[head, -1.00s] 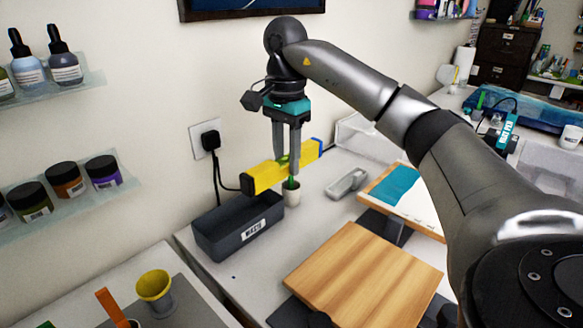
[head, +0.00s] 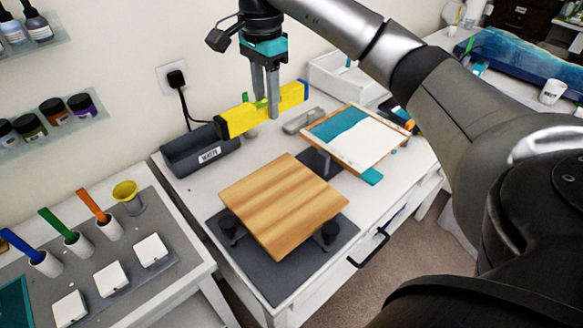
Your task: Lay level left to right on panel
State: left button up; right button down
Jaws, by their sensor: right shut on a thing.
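The yellow level (head: 240,119) is held in the air by my right gripper (head: 273,112), which is shut on it near its middle. The level lies roughly sideways in the head view, above the back of the table, partly in front of the waste bin. The wooden panel (head: 283,203) lies on black supports over a dark mat, in front of and below the level. The panel's top is bare and looks tilted in the picture. My left gripper is not in view.
A framed teal-and-white board (head: 357,139) lies to the right. A grey object (head: 303,121) sits behind. Cups with coloured sticks (head: 76,243) and white blocks (head: 151,249) stand on the left table.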

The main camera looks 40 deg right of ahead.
jog(key=shift+a+f, duration=0.1)
jog(key=shift+f, duration=0.2)
jog(key=b, duration=0.1)
send_near(272, 185)
jog(key=shift+f, duration=0.8)
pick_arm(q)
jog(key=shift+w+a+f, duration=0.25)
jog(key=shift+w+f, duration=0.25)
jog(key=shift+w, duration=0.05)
pick_arm(e)
jog(key=shift+f, duration=2.4)
jog(key=shift+f, duration=0.1)
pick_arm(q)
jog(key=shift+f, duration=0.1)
pick_arm(e)
jog(key=c, duration=0.6)
grip_release()
jog(key=shift+o, duration=0.2)
